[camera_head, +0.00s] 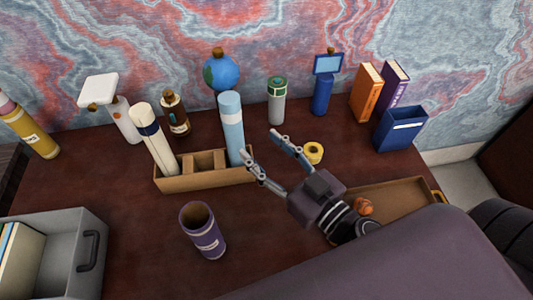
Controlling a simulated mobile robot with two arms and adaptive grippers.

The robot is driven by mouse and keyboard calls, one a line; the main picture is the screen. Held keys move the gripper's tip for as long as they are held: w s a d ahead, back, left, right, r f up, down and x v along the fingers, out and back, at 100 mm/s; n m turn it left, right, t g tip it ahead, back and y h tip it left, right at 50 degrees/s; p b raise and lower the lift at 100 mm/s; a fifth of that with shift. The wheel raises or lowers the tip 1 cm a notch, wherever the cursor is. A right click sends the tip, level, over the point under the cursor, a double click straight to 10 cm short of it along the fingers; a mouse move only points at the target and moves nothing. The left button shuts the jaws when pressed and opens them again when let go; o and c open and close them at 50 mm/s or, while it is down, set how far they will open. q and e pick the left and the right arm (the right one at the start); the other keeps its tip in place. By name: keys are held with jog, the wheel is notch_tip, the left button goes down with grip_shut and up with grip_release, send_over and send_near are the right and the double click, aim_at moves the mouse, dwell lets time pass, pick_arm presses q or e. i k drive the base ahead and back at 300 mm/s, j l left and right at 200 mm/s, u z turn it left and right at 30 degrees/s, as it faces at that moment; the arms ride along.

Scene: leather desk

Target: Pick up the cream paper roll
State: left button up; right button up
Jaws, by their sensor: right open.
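The cream paper roll (157,144) stands slightly tilted in the left slot of a low wooden holder (207,181), with a dark band near its top. A light blue roll (232,135) stands at the holder's right end, between the cream roll and my right gripper. My right gripper (260,144) is open and empty, its fingers pointing up and left. It is to the right of the blue roll, well apart from the cream roll. I cannot tell whether the near finger touches the holder. My left gripper is not in view.
A purple open cup (205,235) stands in front of the holder. A grey bin (98,222) is at the left. Bottles and a globe (221,73) stand behind. A yellow tape roll (313,153) and a wooden tray (405,193) are at the right.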

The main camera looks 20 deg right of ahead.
aim_at(144, 118)
jog(key=k+l, duration=0.25)
jog(key=k, duration=0.25)
jog(key=k+l, duration=0.2)
jog(key=k, duration=0.25)
jog(key=k+l, duration=0.25)
jog(key=k, duration=0.25)
